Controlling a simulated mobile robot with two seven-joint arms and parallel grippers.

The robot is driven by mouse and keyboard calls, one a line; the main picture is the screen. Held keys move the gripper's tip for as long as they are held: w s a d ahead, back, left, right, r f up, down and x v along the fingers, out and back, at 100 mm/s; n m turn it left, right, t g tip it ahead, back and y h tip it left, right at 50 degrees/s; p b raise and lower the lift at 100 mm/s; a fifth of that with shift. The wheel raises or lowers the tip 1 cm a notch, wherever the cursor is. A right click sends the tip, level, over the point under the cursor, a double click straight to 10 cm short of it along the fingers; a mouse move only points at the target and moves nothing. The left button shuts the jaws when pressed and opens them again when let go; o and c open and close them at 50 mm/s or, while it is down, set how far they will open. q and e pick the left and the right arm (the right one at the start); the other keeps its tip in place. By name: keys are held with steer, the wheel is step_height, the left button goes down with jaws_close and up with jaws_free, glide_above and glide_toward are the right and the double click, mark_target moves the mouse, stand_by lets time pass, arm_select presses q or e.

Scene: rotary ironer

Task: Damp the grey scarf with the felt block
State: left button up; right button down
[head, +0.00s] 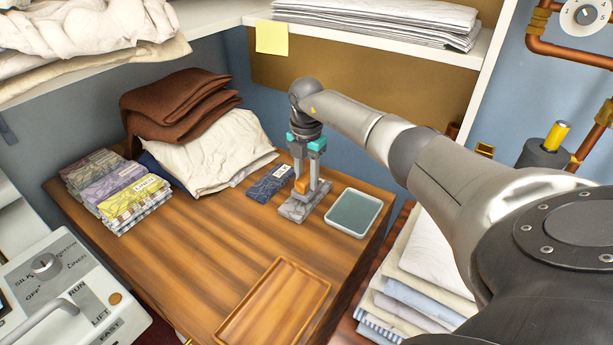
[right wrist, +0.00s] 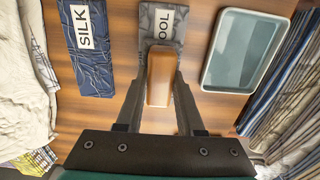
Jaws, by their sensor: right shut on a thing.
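The grey patterned scarf (head: 297,210) lies folded on the wooden table. In the right wrist view the scarf (right wrist: 165,9) has a white label showing "OOL", its first part hidden by the block. My right gripper (head: 309,184) is shut on a block with a tan, wood-coloured top (head: 301,185). In the right wrist view the block (right wrist: 160,76) is between the fingers, over the scarf. I cannot tell whether its underside touches the cloth; no felt face shows. A shallow pale dish (head: 354,212) with a grey-green inside stands right of the scarf. My left gripper is not in view.
A blue scarf labelled SILK (right wrist: 86,45) lies just left of the grey one. Folded cloths (head: 120,190) and a cream heap (head: 215,152) are further left. An empty wooden tray (head: 268,308) is at the front. Stacked linen (head: 425,270) stands beyond the table's right edge.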

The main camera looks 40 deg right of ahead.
steer(key=shift+f+b, duration=0.3)
steer(key=shift+f, duration=0.2)
stand_by(0.5)
steer(key=shift+s+f, duration=0.1)
stand_by(1.4)
step_height(320, 180, up, 7)
steer(key=p, duration=0.7)
stand_by(0.5)
